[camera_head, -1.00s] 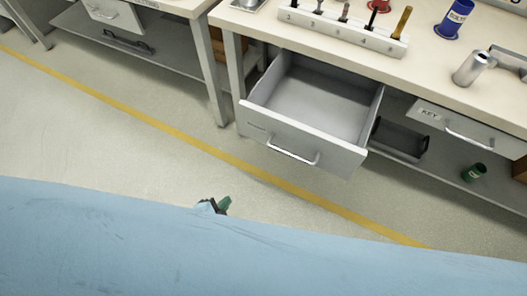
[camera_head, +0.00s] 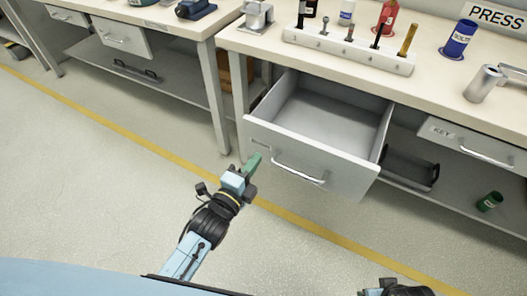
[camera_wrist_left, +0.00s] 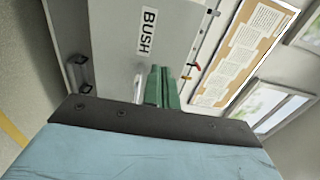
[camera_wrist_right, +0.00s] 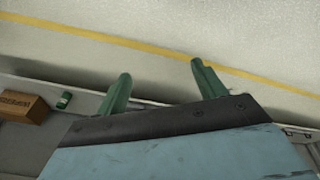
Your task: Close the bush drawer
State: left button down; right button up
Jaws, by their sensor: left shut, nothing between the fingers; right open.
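The bush drawer (camera_head: 345,178) is pulled out below the bench, its grey interior empty where it shows. Its front has a bar handle (camera_head: 298,171). In the left wrist view the drawer front (camera_wrist_left: 110,45) carries a BUSH label (camera_wrist_left: 148,33). My left gripper (camera_head: 253,163) is shut and empty, with its green fingers near the left end of the drawer front. I cannot tell whether they touch it. My right gripper (camera_wrist_right: 161,72) is open and empty in the right wrist view; only part of its arm shows at the bottom of the head view.
A KEY drawer (camera_head: 465,142) is to the right, above a lower shelf with a dark tray (camera_head: 410,170) and a green can (camera_head: 490,201). A rack of tools (camera_head: 350,48) stands on the bench. The floor in front, crossed by a yellow line, is clear.

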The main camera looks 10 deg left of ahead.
aim_at(269, 141)
pick_arm(q)
jog(key=b+x, duration=0.1)
jog(key=x, duration=0.3)
jog(key=shift+f, duration=0.1)
jog(key=shift+w+d, duration=0.25)
jog(key=shift+w, duration=0.3)
pick_arm(e)
jog(key=shift+w+a+r, duration=0.1)
jog(key=shift+a+r, duration=0.2)
jog(key=shift+r, duration=0.4)
jog(key=shift+w+a+r, duration=0.1)
jog(key=shift+a+r, duration=0.25)
jog(key=shift+r, duration=0.3)
jog(key=shift+w+a+r, duration=0.1)
jog(key=shift+a+r, duration=0.2)
jog(key=shift+r, duration=0.4)
pick_arm(q)
jog(key=shift+w, duration=0.1)
pick_arm(e)
jog(key=shift+s, duration=0.1)
